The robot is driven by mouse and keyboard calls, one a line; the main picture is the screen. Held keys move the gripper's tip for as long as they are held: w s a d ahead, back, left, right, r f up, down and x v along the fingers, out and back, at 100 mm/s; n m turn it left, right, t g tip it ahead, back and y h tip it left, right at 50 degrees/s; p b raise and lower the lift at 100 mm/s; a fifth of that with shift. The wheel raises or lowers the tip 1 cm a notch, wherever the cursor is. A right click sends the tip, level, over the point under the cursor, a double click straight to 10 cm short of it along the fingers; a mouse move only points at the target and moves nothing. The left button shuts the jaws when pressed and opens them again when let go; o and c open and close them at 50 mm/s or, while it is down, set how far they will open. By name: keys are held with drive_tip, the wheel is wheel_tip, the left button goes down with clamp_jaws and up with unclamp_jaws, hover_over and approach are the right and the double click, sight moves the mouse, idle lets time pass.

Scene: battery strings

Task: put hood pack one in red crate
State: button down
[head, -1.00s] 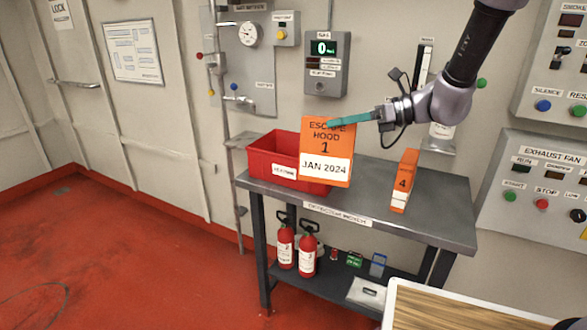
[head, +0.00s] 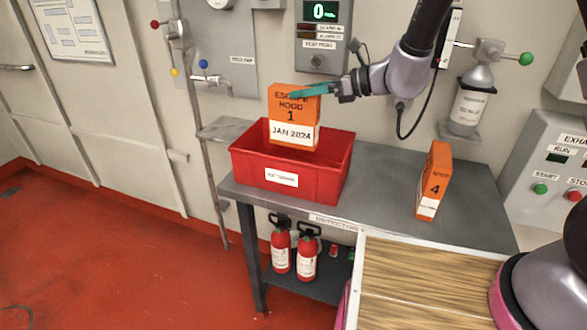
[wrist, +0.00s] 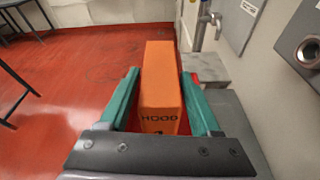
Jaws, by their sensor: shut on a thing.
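Hood pack one (head: 293,118) is an orange box with a white band reading "JAN 2024", upright in the head view. My gripper (head: 300,92) has its green fingers shut on its upper part. The pack hangs over the red crate (head: 262,176), and its lower end overlaps the crate's opening in the picture. I cannot tell exactly how far down it reaches. In the wrist view the pack (wrist: 162,90) sits between the two green fingers of my gripper (wrist: 160,108), and a strip of red shows beside them.
The crate stands on a grey inspection bench (head: 375,190). Hood pack 4 (head: 434,180) stands upright to the right on the bench. Two red extinguishers (head: 306,256) are on the lower shelf. A wooden-topped surface (head: 420,285) is in front. Pipes and valves (head: 203,78) are on the wall behind.

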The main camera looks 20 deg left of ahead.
sight(305, 128)
wheel_tip(305, 128, down, 10)
drive_tip(key=shift+r, duration=0.1)
idle(0.4)
drive_tip(key=shift+d, duration=0.1)
drive_tip(key=shift+c, duration=0.5)
unclamp_jaws()
